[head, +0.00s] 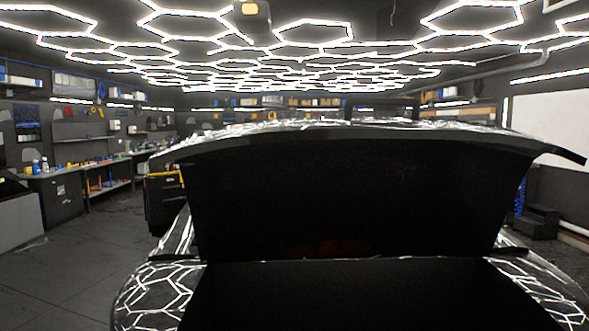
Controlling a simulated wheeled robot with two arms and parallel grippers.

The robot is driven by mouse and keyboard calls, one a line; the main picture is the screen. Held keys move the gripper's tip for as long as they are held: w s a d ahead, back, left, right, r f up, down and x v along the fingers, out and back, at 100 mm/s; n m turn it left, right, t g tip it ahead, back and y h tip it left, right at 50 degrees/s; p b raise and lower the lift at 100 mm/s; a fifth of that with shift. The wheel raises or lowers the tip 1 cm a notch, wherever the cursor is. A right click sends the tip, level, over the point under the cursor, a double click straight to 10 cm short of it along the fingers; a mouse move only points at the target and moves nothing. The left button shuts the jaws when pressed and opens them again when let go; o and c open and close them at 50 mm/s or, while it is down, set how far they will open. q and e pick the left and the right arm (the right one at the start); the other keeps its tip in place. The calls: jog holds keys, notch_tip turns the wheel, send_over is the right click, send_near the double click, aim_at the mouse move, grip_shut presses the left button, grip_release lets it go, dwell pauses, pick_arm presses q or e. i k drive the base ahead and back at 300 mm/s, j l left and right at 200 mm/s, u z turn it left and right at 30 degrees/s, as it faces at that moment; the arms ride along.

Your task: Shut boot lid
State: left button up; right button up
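The boot lid (350,180) of a glossy black car stands raised in the middle of the head view, with its dark inner side facing me. Its upper edge spans most of the picture's width. Below it the boot opening (340,295) is wide and very dark, and I cannot make out anything inside. The car's rear left corner (160,290) and rear right corner (545,285) show bright hexagon reflections. Neither of my grippers is in view.
A workbench (105,170) with shelves, bottles and tools runs along the left wall. A dark cabinet (163,203) stands just left of the car. Bare floor (70,275) lies open at the left. Dark steps (540,220) stand at the right.

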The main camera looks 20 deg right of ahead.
aim_at(347, 187)
jog(key=l+z, duration=0.2)
jog(key=l, duration=2.05)
jog(key=k+l, duration=0.05)
